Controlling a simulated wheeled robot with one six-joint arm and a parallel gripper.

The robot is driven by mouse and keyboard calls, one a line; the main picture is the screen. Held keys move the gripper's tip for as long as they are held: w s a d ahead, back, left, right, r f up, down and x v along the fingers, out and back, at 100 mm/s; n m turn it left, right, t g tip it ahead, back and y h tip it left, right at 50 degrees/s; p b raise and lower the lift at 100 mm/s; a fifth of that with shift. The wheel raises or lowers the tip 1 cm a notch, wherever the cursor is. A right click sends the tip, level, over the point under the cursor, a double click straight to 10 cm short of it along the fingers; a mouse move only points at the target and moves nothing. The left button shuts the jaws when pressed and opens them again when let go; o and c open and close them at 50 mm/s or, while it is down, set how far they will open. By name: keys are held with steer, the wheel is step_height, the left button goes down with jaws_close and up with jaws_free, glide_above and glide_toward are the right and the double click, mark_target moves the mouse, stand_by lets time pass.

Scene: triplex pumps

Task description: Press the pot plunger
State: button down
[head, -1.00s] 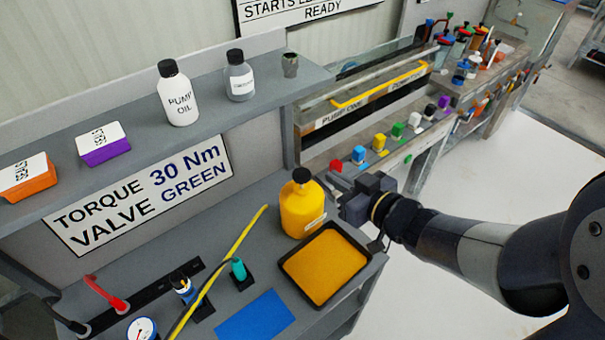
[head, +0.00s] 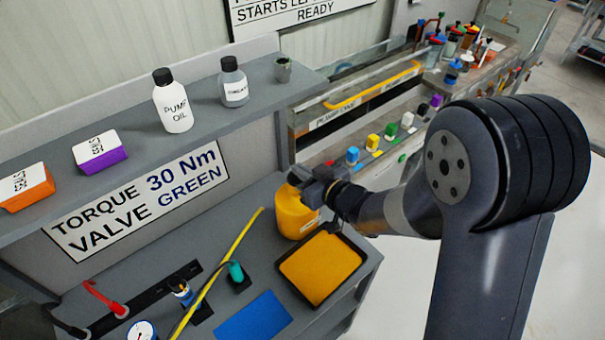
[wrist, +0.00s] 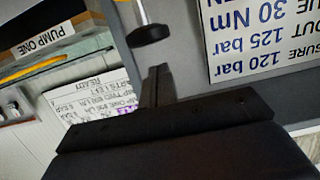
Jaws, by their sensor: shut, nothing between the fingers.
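The yellow pot (head: 291,214) stands on the bench behind the tray of orange liquid or lining. My gripper (head: 297,178) is at the top of the pot in the head view. It covers the pot's black plunger, so I cannot tell whether they touch. In the wrist view the narrow fingers (wrist: 158,84) are together and hold nothing. A dark rounded piece (wrist: 150,34) on a thin stem shows beyond the fingertips; I cannot tell what it is.
A black tray (head: 322,300) with an orange floor lies in front of the pot. A shelf (head: 205,110) with a pump oil bottle (head: 173,105) is behind.

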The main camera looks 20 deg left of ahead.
steer(key=shift+f, duration=0.9)
step_height(320, 180, down, 4)
steer(key=b, duration=0.4)
steer(key=shift+r, duration=0.25)
steer(key=s+d+r, duration=0.4)
steer(key=d+r, duration=0.2)
steer(key=d, duration=0.2)
steer(key=shift+s+d+r+p, duration=0.25)
steer(key=shift+d+r+p, duration=0.05)
steer(key=shift+r+p, duration=0.1)
steer(key=shift+w+a, duration=0.1)
steer(key=shift+a, duration=0.05)
stand_by(0.3)
